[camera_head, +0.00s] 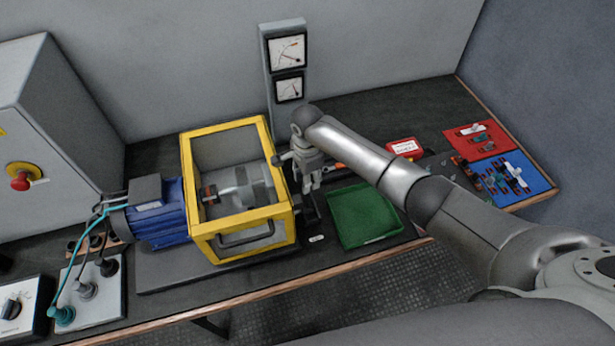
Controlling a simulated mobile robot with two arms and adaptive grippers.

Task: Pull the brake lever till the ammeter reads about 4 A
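My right arm comes in from the right and its gripper (310,188) points down just right of the yellow-framed guard, above the bench. Its fingers are small and dark, and I cannot tell whether they are open or closed on anything. I cannot make out the brake lever clearly; the gripper and wrist cover that spot. Two dial meters sit on a grey post at the back, an upper one (287,52) and a lower one (289,88). Both have needles, but the scales are too small to read or to tell which is the ammeter. My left gripper is out of view.
A blue motor (160,212) joins the yellow guard (240,247). A green tray (362,222) lies right of the gripper. Red (477,138) and blue (530,178) trays hold small parts at right. Cables and plugs stand at left, below a grey cabinet with a red button (20,182).

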